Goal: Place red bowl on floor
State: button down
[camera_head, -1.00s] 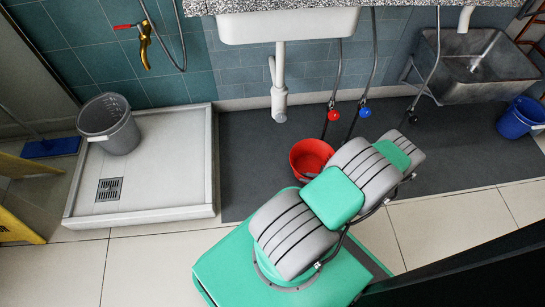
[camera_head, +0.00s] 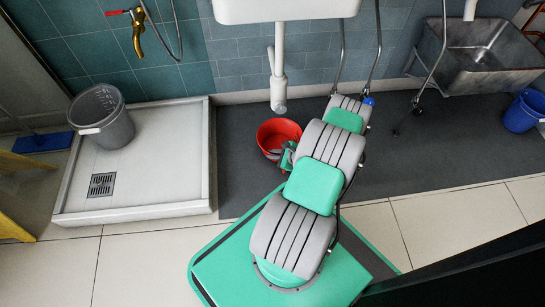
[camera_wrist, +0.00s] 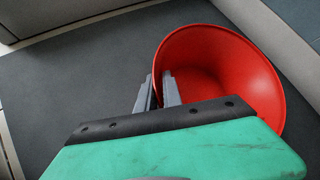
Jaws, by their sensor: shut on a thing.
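The red bowl (camera_head: 277,131) shows in the head view over the dark grey floor mat, left of my arm's far end. In the wrist view the red bowl (camera_wrist: 225,60) opens toward the camera, and its inside looks empty. My gripper (camera_wrist: 160,90) is shut on the bowl's left rim, with one finger inside and one outside. In the head view my gripper (camera_head: 286,156) is partly hidden by my arm at the bowl's near right side. I cannot tell whether the bowl touches the floor.
The dark floor mat (camera_head: 239,182) has free room around the bowl. A shower tray (camera_head: 163,162) with a grey bucket (camera_head: 103,118) lies to the left. A white sink (camera_head: 285,8) with a drain pipe (camera_head: 279,82) is behind. A metal basin (camera_head: 482,58) and blue bucket (camera_head: 523,112) stand right.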

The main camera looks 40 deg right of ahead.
jog(key=c, duration=1.5)
grip_release()
jog(key=p+v, duration=0.5)
jog(key=v, duration=0.7)
jog(key=w+a+r+n+g, duration=0.25)
jog(key=a+r+n, duration=0.2)
jog(key=r, duration=0.25)
jog(key=w+a+r+n+g+y, duration=0.1)
jog(key=w+a+r+n+g, duration=0.15)
jog(key=w+r+n, duration=0.35)
jog(key=w+a+r+n+g, duration=0.1)
jog(key=w+a+r+n, duration=0.1)
jog(key=a+r+n, duration=0.45)
jog(key=s+a+r+n+g+h, duration=0.15)
jog(key=a+r+n, duration=0.25)
jog(key=a+r, duration=0.6)
jog(key=s+a+r+n+h, duration=0.1)
jog(key=s+a+r+n, duration=0.6)
jog(key=s+r, duration=0.3)
jog(key=shift+s+a+r, duration=0.2)
jog(key=shift+s+a, duration=0.2)
jog(key=shift+a, duration=0.05)
jog(key=shift+g+h, duration=0.25)
